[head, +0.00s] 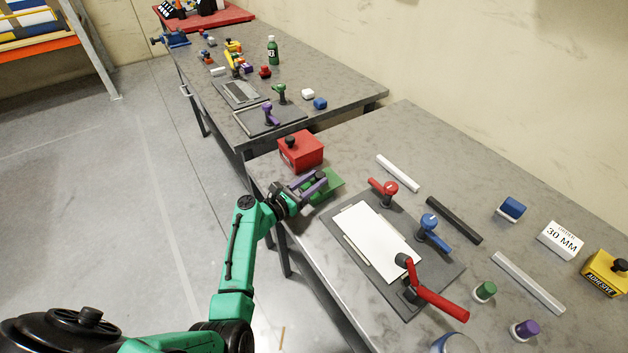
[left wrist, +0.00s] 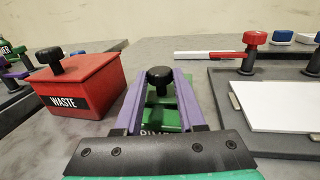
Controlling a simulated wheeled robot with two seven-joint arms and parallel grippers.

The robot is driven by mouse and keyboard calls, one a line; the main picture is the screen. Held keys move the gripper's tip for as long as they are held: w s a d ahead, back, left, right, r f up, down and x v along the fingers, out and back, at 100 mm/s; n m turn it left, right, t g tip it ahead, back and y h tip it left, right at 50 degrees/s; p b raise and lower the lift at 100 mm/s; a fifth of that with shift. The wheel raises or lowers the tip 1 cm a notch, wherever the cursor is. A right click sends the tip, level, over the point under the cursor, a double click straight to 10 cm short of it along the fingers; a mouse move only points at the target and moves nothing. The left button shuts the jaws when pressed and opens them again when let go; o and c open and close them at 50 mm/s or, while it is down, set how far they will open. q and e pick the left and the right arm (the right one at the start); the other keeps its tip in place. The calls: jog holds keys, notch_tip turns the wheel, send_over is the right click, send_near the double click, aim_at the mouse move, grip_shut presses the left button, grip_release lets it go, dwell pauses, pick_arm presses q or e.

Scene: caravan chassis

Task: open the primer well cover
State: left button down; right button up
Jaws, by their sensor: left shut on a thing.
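The green primer well (head: 328,188) sits on the near table, beside the table's left edge. Its green body (left wrist: 168,118) with a partly hidden label shows between my fingers in the left wrist view. A black knob (left wrist: 160,76) stands on its cover. My left gripper (head: 318,180) reaches in from the left with its purple fingers on either side of the knob, shut on it. It also shows in the left wrist view (left wrist: 160,84). Whether the cover is raised off the well is unclear, as the fingers hide much of it. My right gripper is not in view.
A red waste box (head: 301,151) with a black knob stands just beyond the primer well. A dark board (head: 440,285) with a white sheet and red and blue clamps lies to the right. A yellow adhesive box (head: 604,276) is far right.

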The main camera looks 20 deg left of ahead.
aim_at(318, 180)
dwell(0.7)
pick_arm(q)
jog(key=shift+w+d, duration=0.3)
jog(key=shift+b+x, duration=0.7)
jog(key=shift+x, duration=0.5)
jog(key=shift+w+d+f, duration=0.1)
jog(key=shift+d, duration=0.25)
jog(key=c, duration=0.5)
grip_release()
jog(key=shift+a, duration=0.1)
